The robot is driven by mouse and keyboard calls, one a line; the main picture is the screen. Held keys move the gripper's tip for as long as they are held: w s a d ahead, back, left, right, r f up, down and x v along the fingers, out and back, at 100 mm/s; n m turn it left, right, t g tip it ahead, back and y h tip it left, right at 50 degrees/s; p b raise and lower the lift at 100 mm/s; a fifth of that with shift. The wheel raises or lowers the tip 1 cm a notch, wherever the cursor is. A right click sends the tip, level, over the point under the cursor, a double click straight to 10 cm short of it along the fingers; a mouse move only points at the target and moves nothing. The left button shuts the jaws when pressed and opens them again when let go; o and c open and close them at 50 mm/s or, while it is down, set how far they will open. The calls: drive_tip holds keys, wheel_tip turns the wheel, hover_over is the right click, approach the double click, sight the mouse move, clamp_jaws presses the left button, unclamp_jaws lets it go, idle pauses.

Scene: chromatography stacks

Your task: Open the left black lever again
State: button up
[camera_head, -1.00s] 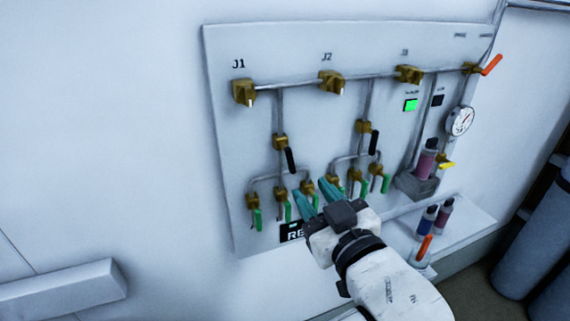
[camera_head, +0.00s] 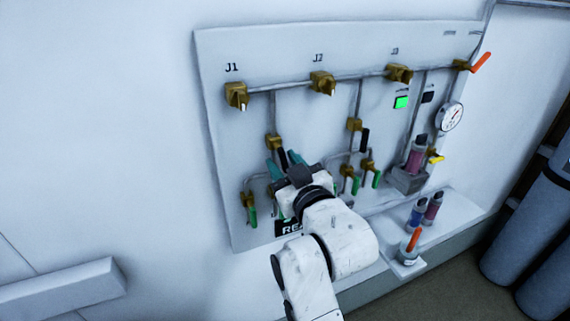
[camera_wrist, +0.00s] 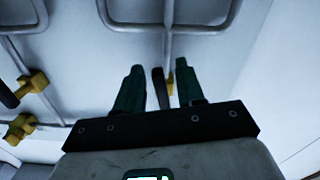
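The left black lever (camera_head: 283,158) hangs from a brass valve (camera_head: 273,142) below J1 on the wall panel. My gripper (camera_head: 279,165) has its two teal fingers at this lever and covers part of it. In the wrist view the lever (camera_wrist: 158,90) shows as a dark bar between the open fingers of my gripper (camera_wrist: 159,88), with a gap on each side. Some brass (camera_wrist: 171,84) shows beside it. I cannot tell from depth whether a finger touches the lever. The right black lever (camera_head: 365,140) hangs down below J2.
Green levers (camera_head: 252,216) hang in a row lower on the panel, some hidden behind my gripper. Pipes (camera_head: 340,79) run along the panel.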

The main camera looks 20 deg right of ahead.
clamp_jaws()
drive_tip(key=shift+f, duration=0.1)
drive_tip(key=shift+a+f+m+b, duration=0.1)
drive_tip(key=shift+a+m+b, duration=0.05)
drive_tip(key=shift+m+b, duration=0.3)
drive_tip(key=shift+a+r+m+b, duration=0.25)
drive_tip(key=shift+m+b, duration=0.25)
drive_tip(key=shift+m, duration=0.35)
unclamp_jaws()
drive_tip(key=shift+f, duration=0.1)
